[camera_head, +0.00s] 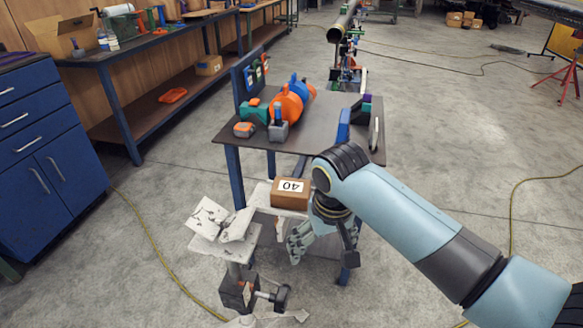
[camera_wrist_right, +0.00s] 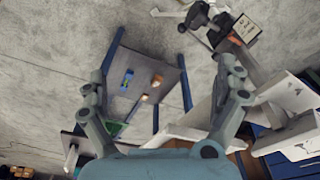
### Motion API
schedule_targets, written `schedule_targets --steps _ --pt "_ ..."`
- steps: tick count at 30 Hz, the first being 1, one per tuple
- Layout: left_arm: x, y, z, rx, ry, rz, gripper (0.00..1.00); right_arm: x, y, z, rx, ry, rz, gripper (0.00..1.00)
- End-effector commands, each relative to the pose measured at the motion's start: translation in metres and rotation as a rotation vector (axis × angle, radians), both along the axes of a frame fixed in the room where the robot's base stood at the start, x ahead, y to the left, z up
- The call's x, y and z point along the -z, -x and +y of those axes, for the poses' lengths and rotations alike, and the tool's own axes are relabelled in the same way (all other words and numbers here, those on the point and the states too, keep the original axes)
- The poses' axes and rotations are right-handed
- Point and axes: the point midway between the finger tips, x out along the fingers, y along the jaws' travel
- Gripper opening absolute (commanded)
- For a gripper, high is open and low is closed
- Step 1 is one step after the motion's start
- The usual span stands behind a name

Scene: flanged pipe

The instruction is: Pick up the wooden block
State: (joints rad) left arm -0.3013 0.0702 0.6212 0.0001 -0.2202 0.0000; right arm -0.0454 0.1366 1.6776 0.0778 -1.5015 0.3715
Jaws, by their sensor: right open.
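No plainly wooden block stands out in the head view. In the right wrist view a small brown block (camera_wrist_right: 158,80), which may be the wooden block, lies on a dark shelf or tabletop (camera_wrist_right: 150,105), beside a blue item (camera_wrist_right: 127,77). Its material is too small to tell. My right gripper (camera_wrist_right: 163,72) is open and empty, its two fingers spread either side of the block in the picture, with clear distance beyond them. In the head view my right gripper (camera_head: 325,240) points down in front of the worktable, partly hidden by my wrist. My left gripper does not show.
A brown box marked 40 (camera_head: 290,192) sits on a white surface left of my wrist. A stand with pale plates (camera_head: 225,222) is left of it. The worktable (camera_head: 300,150) holds orange and blue parts. Blue cabinets (camera_head: 45,150) stand far left.

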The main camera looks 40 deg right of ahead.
Motion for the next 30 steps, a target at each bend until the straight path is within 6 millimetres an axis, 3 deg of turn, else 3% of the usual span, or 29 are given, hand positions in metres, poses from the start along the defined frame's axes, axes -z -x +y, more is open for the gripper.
schedule_targets --steps 1,3,15,19,24,30 --pt "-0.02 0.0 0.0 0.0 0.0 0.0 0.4 -0.044 -0.015 0.0 0.029 -0.006 -0.01 1.0" --pt "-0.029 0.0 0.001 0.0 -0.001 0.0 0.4 -0.076 -0.035 -0.001 0.096 -0.018 0.005 1.0" --pt "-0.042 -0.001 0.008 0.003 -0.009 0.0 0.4 -0.157 -0.114 -0.01 0.396 -0.078 0.099 1.0" --pt "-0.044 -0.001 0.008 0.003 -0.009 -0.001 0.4 -0.157 -0.12 -0.01 0.433 -0.083 0.117 1.0" --pt "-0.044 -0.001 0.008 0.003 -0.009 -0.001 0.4 -0.128 -0.12 -0.01 0.435 -0.084 0.118 1.0" --pt "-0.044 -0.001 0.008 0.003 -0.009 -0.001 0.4 -0.109 -0.12 -0.009 0.433 -0.085 0.115 1.0"
